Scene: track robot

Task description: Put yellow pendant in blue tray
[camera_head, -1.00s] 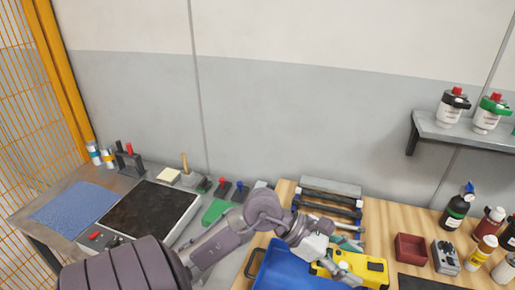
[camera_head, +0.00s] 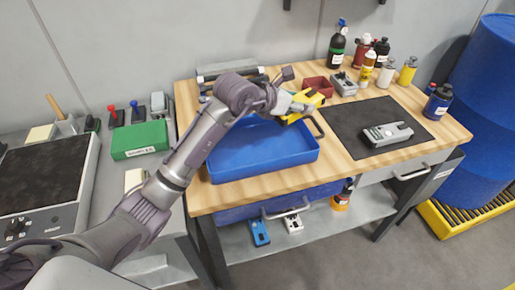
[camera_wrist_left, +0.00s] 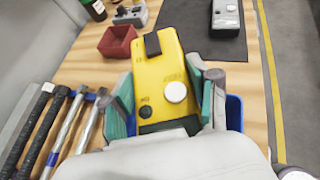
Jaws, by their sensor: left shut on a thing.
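The yellow pendant (camera_head: 306,102) is in my left gripper (camera_head: 293,106), near the back right corner of the blue tray. In the left wrist view the pendant (camera_wrist_left: 160,84) lies between the two teal-padded fingers (camera_wrist_left: 163,96), with a black button and a white round knob facing the camera. The blue tray (camera_head: 262,155) sits on the wooden bench and its visible floor is empty. My left arm covers its left and back parts. A blue edge of the tray (camera_wrist_left: 234,112) shows beside the right finger. The pendant's height above the tray is hard to tell. My right gripper is not in view.
A red bin (camera_head: 318,85) and a grey device (camera_head: 343,84) stand behind the pendant, with several bottles further back. A black mat (camera_head: 350,121) holds a grey handheld device (camera_head: 387,134) to the right. A green box (camera_head: 140,140) lies left of my arm.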

